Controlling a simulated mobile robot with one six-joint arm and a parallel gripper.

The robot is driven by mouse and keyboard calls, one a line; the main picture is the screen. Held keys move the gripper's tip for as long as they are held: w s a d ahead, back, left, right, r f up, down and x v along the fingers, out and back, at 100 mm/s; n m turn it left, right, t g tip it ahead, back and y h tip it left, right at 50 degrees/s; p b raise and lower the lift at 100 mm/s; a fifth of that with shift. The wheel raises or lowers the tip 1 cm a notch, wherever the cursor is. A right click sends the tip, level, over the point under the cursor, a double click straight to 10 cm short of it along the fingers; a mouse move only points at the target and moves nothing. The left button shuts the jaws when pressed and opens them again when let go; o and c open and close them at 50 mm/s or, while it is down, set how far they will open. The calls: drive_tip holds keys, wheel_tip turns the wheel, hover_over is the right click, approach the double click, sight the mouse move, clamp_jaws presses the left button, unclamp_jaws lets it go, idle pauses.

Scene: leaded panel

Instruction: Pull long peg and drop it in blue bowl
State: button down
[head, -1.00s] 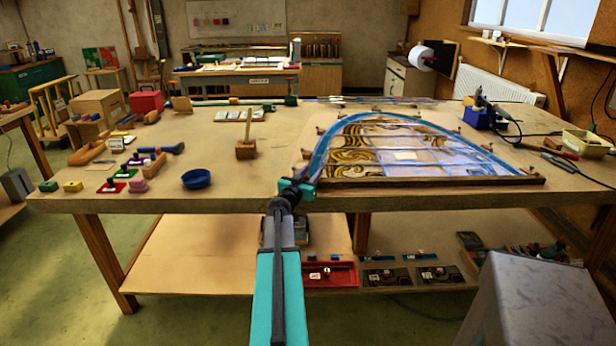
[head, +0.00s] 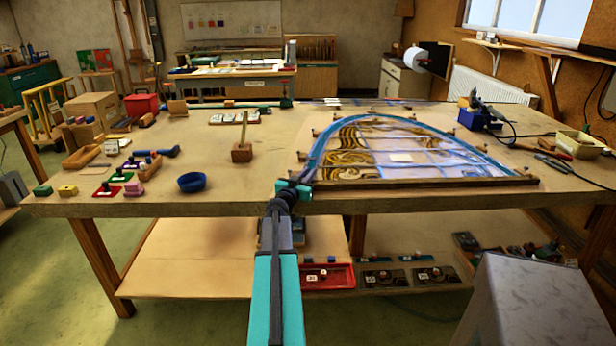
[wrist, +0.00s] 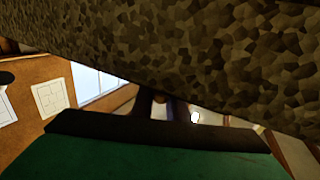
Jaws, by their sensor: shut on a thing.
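The long peg (head: 244,127) is a pale wooden stick that stands upright in a small brown wooden block (head: 242,153) on the bench, left of the leaded panel. The round blue bowl (head: 192,182) sits near the bench's front edge, to the left of and nearer than the block. My arm reaches up to the bench's front edge, right of the bowl and well apart from the peg. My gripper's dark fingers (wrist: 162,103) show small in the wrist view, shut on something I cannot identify. In the head view the arm hides them.
The leaded panel (head: 410,157) lies right of my arm behind a wooden strip (head: 430,185). Small coloured blocks and tools (head: 120,178) lie left of the bowl. The wood between bowl and block is clear. A mottled brown surface (wrist: 210,50) fills much of the wrist view.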

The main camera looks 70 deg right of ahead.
drive_tip(key=c, duration=2.4)
unclamp_jaws()
clamp_jaws()
drive_tip(key=shift+w+r, duration=0.15)
drive_tip(key=shift+r, duration=0.7)
drive_tip(key=shift+r+b, duration=0.35)
drive_tip(key=shift+r, duration=0.65)
drive_tip(key=shift+r+p, duration=0.4)
drive_tip(key=shift+r, duration=2)
